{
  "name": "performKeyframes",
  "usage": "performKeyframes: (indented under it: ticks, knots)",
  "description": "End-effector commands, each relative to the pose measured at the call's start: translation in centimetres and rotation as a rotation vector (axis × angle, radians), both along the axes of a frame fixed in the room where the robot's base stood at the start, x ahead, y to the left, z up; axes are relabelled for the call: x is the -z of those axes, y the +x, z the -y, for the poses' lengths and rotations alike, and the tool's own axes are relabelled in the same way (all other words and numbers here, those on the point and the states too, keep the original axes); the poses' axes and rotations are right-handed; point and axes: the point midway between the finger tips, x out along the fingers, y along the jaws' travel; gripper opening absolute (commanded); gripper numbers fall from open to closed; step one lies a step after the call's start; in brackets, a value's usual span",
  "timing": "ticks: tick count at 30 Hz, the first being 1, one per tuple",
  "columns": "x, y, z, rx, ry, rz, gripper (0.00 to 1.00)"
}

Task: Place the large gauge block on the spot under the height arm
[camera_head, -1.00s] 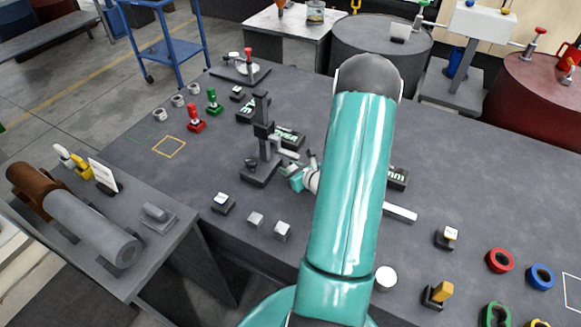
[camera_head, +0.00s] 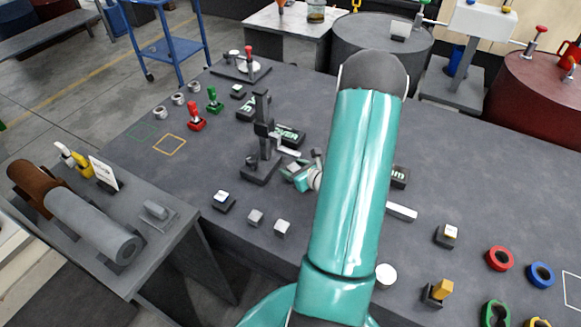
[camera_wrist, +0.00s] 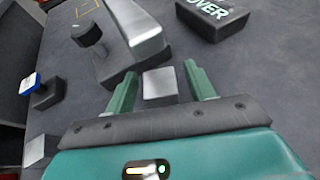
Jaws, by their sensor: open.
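The dark height gauge (camera_head: 262,140) stands upright on the bench, its light arm (camera_head: 287,150) reaching right; the arm looms large in the wrist view (camera_wrist: 140,28). My gripper (camera_head: 297,170) is low beside it. In the wrist view its green fingers (camera_wrist: 161,82) are open, with a grey block, apparently the large gauge block (camera_wrist: 160,86), between them. Gaps show on both sides of the block. It sits close to the arm's end; I cannot tell whether it is fully under it. The spot is not visible. The block cannot be made out in the head view.
Two smaller silver blocks (camera_head: 255,217) (camera_head: 282,228) and a white-topped piece on a dark stand (camera_head: 222,201) lie nearer the front edge. A dark OVER block (camera_head: 290,135) is behind the gauge. Bench left of the gauge, near the yellow outline (camera_head: 169,145), is clear.

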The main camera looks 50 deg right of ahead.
Motion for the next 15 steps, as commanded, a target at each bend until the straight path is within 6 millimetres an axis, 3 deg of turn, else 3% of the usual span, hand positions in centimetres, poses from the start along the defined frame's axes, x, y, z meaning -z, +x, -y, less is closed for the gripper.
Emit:
performKeyframes:
  ticks: [9,15]
  knots:
    - [-2.7,-6.4,-0.7,0.003,0.000,0.001,0.54]
    - [-3.7,-8.8,-1.0,0.001,0.000,0.001,0.54]
